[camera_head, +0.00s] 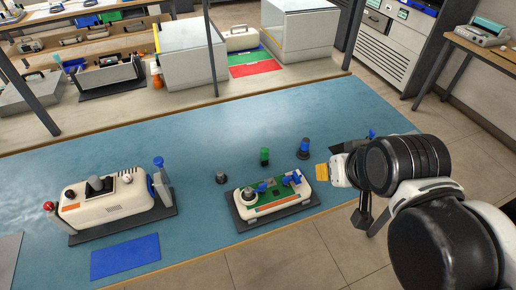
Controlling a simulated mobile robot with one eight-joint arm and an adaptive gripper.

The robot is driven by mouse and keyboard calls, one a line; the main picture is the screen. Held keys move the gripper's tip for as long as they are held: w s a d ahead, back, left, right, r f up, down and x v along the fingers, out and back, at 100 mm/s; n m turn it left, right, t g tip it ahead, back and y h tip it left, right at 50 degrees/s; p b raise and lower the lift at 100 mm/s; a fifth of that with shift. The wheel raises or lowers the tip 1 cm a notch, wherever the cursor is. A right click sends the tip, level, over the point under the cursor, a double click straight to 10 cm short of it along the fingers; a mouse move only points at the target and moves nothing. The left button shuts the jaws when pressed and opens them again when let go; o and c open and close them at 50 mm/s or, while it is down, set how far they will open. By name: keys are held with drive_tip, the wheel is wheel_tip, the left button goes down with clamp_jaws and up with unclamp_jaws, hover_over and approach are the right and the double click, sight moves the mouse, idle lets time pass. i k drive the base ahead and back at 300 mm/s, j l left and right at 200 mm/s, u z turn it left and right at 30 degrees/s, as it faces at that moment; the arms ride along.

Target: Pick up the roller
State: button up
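I cannot tell for sure which item is the roller. Small upright pieces stand on the blue table mat (210,140): a blue-and-black cylinder (304,149), a green cylinder (264,157) and a dark grey knob-like piece (221,177). A white device (275,201) with a green board and blue parts lies in front of them on a dark base. My gripper (363,212) is at the right, over the table's front edge, apart from these pieces. Its fingers are dark and partly hidden by my arm, so its opening is unclear.
A larger cream device (110,208) with a red ball and a blue post stands at the left. A flat blue pad (125,257) lies before it. A yellow piece (321,172) lies beside my gripper. Grey boxes (188,62) stand on the bench behind. The mat's middle is clear.

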sight(264, 159)
drive_tip(key=i+l+u, duration=0.2)
drive_tip(key=u, duration=0.2)
drive_tip(key=i+l+u, duration=0.2)
drive_tip(key=l+u, duration=0.15)
drive_tip(key=i+l+u, duration=0.1)
drive_tip(key=l+u, duration=0.3)
drive_tip(key=l, duration=0.1)
